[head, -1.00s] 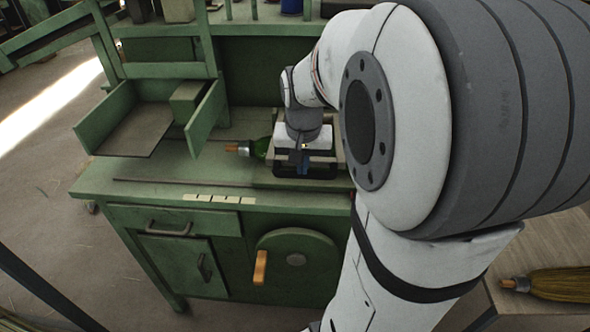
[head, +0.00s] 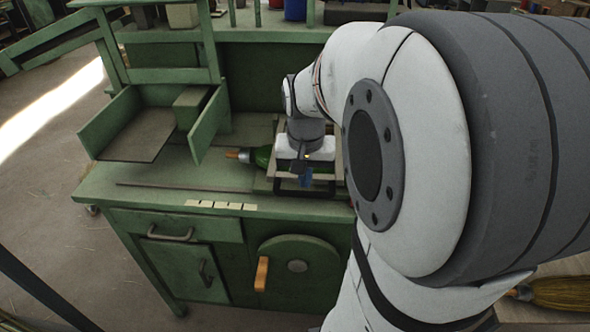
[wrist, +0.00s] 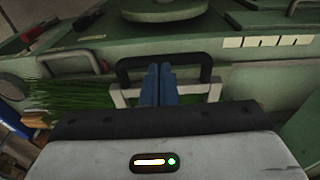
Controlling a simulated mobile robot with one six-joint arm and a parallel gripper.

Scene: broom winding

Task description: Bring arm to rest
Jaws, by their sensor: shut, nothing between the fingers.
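My gripper (wrist: 159,85) shows in the wrist view with its two blue fingers side by side, shut and empty. In the head view my gripper (head: 306,180) is above a tray-like frame (head: 292,193) on the green bench (head: 150,185). A green piece with a metal collar and a wooden tip (head: 245,156) lies at the left of the frame, partly hidden by my arm. In the wrist view green bristles (wrist: 70,98) spread left of the fingers, and a dark handle (wrist: 128,66) stands just beyond them.
An open green bin (head: 135,135) stands on the bench's left. The bench front has an orange crank handle (head: 261,273) and a drawer (head: 178,228). A straw broom head (head: 560,292) lies on a table at lower right. My arm hides much of the right side.

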